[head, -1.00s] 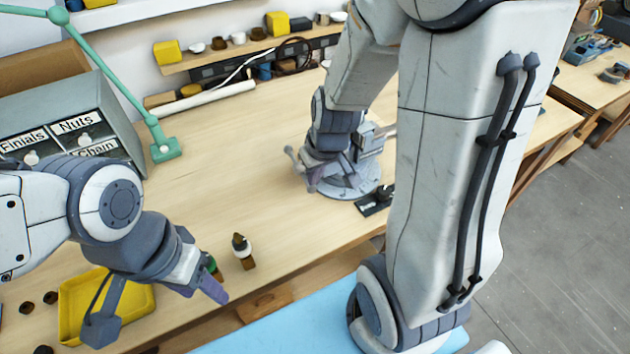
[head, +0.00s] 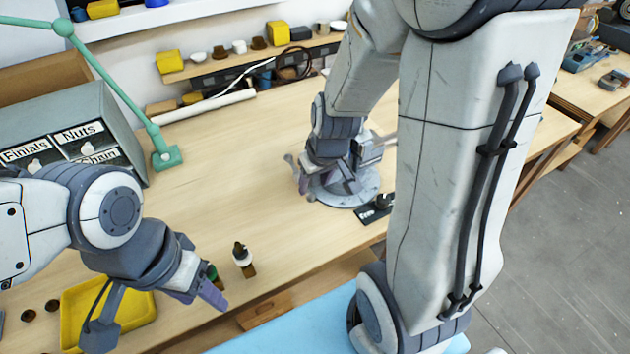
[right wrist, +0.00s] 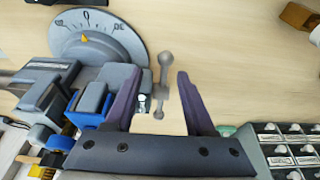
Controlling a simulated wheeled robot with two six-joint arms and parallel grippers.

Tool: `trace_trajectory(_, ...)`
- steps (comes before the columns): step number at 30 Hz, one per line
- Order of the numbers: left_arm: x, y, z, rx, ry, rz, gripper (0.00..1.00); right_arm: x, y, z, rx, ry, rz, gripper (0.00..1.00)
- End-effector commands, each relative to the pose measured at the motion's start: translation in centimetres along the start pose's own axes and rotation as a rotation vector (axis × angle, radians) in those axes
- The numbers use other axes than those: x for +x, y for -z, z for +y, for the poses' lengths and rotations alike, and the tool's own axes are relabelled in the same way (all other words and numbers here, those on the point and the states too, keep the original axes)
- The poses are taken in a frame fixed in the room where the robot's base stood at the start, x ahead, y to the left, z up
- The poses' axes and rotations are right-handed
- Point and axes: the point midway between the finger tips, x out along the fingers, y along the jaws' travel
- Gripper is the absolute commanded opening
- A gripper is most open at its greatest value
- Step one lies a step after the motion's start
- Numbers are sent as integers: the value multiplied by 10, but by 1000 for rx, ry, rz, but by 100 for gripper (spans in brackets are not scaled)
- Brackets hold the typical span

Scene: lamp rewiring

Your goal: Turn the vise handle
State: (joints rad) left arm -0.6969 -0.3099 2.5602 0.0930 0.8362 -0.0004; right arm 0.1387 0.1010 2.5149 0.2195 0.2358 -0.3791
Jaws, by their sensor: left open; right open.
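The grey vise (head: 372,150) stands on a round base on the wooden bench; my right arm partly hides it. In the right wrist view its handle (right wrist: 161,85), a bar with a ball end, lies between the two spread purple fingers of my right gripper (right wrist: 159,77). I cannot tell whether either finger touches it. The handle's end also shows in the head view (head: 290,160), just left of my right gripper (head: 325,186). My left gripper (head: 205,297) is open over the front of the bench, away from the vise.
A dial with a yellow pointer (right wrist: 86,38) is on the vise base. A yellow tray (head: 72,310) lies front left. A labelled drawer cabinet (head: 80,130) and green lamp arm (head: 165,158) stand left. The middle bench is clear.

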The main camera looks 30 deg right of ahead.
Motion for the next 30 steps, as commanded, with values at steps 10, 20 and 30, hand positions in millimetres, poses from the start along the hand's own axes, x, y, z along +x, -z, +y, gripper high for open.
trace_trajectory(10,-36,2,3,0,0,1,55,-37,12,0,0,0,0,55)
trace_trajectory(20,-33,2,2,0,0,0,55,-42,9,-21,-45,25,-10,55)
trace_trajectory(30,-27,2,2,-1,0,0,55,-104,-69,-151,-404,167,-166,50)
